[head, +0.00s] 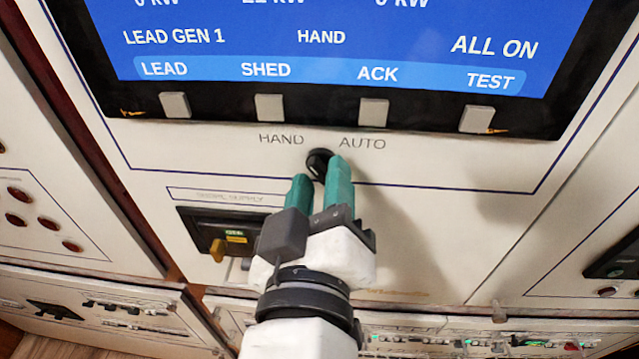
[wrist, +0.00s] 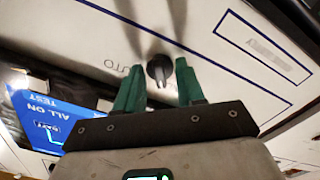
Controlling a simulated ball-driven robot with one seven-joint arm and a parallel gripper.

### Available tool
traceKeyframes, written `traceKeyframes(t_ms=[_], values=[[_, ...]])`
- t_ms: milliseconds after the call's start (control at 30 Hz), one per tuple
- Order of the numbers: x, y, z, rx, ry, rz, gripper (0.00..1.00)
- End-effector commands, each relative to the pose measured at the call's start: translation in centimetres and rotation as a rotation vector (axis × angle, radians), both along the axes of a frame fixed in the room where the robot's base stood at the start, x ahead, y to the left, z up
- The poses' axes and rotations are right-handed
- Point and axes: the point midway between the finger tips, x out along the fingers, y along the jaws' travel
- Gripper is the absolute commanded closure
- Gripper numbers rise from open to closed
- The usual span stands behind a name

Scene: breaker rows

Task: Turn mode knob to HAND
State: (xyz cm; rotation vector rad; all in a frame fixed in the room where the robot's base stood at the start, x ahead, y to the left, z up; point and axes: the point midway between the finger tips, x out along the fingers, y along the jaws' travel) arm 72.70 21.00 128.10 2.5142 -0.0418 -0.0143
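The black mode knob (head: 319,163) sits on the white panel below the screen, between the printed words HAND and AUTO. The blue screen (head: 330,40) reads LEAD GEN 1 and HAND. My gripper (head: 318,178) has green fingers and is just below the knob in the head view. The right finger overlaps the knob's lower right edge there. In the wrist view the knob (wrist: 160,70) shows between the two spread fingertips of my gripper (wrist: 160,77), with gaps on both sides. My gripper is open and holds nothing. I cannot tell the knob's exact pointing direction.
A row of grey square buttons (head: 270,108) runs under the screen, close above the knob. A recessed breaker with a yellow lever (head: 217,250) is at lower left. More panels with red lamps (head: 17,194) stand at the left. Bare panel lies right of the knob.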

Motion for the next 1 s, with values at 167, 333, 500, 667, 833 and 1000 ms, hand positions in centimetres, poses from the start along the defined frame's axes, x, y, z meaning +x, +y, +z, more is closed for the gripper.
traceKeyframes(t_ms=[167, 333, 500, 667, 833, 1000], values=[[-0.6, 0.0, 0.0, 0.001, -0.002, 0.000, 0.62], [-3.2, 0.2, -0.2, 0.002, -0.001, 0.003, 0.62], [-6.6, 0.3, -0.2, 0.003, -0.002, 0.005, 0.62], [-9.1, 0.4, -0.2, 0.001, 0.000, 0.003, 0.62], [-10.5, 0.4, -0.1, 0.001, 0.000, 0.000, 0.62], [-10.9, 0.4, 0.0, 0.001, 0.000, 0.001, 0.62]])
